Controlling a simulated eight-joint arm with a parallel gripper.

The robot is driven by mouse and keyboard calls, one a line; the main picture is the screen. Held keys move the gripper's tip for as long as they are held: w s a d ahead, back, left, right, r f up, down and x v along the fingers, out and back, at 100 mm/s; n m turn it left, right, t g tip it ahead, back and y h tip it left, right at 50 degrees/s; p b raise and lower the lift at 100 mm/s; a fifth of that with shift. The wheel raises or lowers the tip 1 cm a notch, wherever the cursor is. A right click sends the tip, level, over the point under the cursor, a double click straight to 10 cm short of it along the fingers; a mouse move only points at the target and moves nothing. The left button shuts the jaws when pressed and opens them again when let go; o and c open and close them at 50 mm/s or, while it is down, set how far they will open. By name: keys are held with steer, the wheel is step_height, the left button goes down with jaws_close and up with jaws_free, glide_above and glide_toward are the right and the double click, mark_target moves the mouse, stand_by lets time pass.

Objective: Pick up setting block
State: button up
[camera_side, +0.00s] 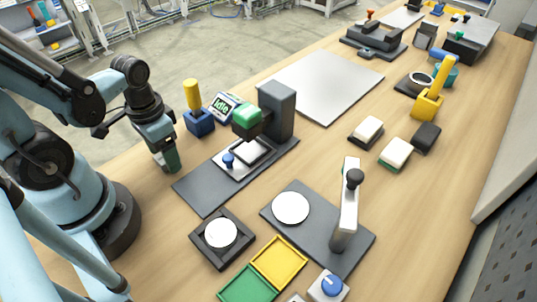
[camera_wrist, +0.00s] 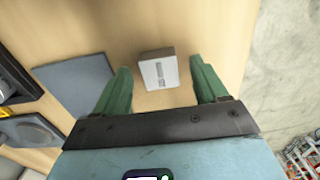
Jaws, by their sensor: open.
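A small pale grey block with dark markings on one face lies on the wooden table in the wrist view (camera_wrist: 158,72); it is likely the setting block. My gripper (camera_wrist: 160,68) is open, with its two green fingers on either side of the block's place in the picture. Neither finger visibly touches it, and I cannot tell the height gap. In the side view my gripper (camera_side: 172,163) points down over the table's left edge area. I cannot make out the block there; it may be hidden by the gripper.
A dark base plate with a green-topped press (camera_side: 276,110) stands right of my gripper. A blue block with a yellow handle (camera_side: 199,122) and an "Idle" display (camera_side: 222,106) stand behind. A black-framed round pad (camera_side: 221,236) is nearer the camera. Bare table surrounds the block.

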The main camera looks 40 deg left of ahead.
steer(key=shift+c, duration=0.4)
jaws_close()
steer(key=shift+r, duration=0.15)
